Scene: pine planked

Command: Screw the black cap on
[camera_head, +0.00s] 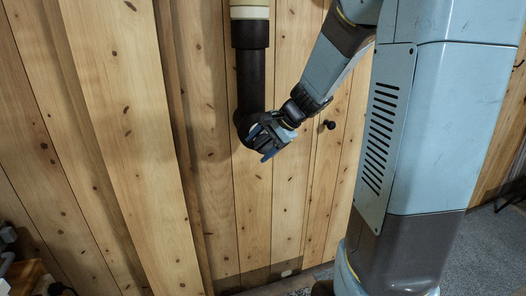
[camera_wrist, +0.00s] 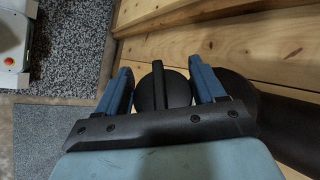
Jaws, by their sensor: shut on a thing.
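The black cap (camera_wrist: 176,92) is a round disc with a raised grip ridge, seen in the wrist view between the two blue fingers of my gripper (camera_wrist: 160,86). My gripper is shut on it. A dark pipe (camera_head: 251,82) hangs down the plank wall in the head view and bends at its lower end. My gripper (camera_head: 268,143) is at that bend, and the cap is hidden there. In the wrist view the rounded black pipe end (camera_wrist: 237,92) shows behind the right finger. I cannot tell whether the cap touches the pipe or how far it is on.
The pine plank wall (camera_head: 130,120) stands behind the pipe. A pale collar (camera_head: 249,12) tops the dark pipe.

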